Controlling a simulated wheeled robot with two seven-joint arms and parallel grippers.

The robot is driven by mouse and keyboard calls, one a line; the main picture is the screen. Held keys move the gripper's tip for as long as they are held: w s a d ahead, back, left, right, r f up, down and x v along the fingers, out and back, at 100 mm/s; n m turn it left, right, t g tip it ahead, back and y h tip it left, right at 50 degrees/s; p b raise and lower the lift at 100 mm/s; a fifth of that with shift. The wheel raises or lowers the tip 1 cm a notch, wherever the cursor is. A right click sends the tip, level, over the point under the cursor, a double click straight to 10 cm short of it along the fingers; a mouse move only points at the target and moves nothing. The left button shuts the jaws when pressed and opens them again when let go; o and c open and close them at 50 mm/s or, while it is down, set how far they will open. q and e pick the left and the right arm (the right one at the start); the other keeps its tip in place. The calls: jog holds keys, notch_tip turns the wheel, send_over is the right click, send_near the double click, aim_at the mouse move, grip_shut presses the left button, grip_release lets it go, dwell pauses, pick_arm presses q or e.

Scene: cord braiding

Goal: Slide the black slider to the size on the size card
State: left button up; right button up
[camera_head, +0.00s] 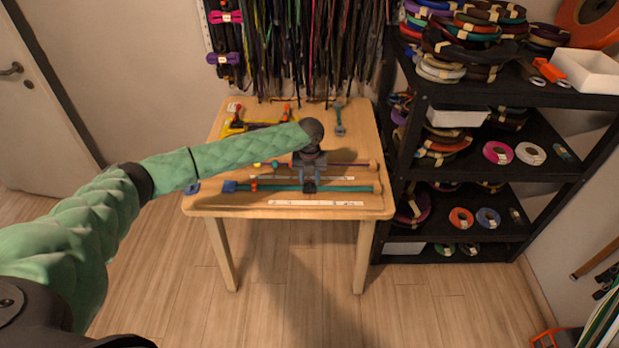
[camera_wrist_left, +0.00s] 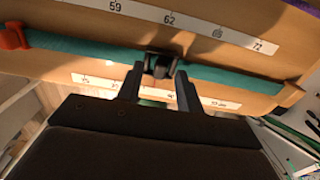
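The black slider (camera_head: 309,187) sits on the teal cord (camera_head: 345,188) nearest the table's front, right of the cord's middle. It also shows in the left wrist view (camera_wrist_left: 160,65). My left gripper (camera_head: 310,178) is over it from above. In the left wrist view its two fingers (camera_wrist_left: 159,80) stand apart, one on each side of the slider, with narrow gaps visible. The front strip (camera_head: 316,203) is too small to read in the head view. I cannot make out a size card. My right gripper is out of view.
A blue end piece (camera_head: 229,187) and a red-orange piece (camera_head: 254,187) are at the cord's left. A purple cord (camera_head: 350,165) runs behind. A yellow frame (camera_head: 232,127) and a teal tool (camera_head: 339,122) lie at the table's back. A black shelf (camera_head: 480,97) stands close on the right.

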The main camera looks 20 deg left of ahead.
pick_arm(q)
jog(key=shift+f, duration=0.55)
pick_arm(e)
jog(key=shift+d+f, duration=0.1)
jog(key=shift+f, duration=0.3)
pick_arm(q)
grip_shut()
jog(key=shift+d, duration=0.1)
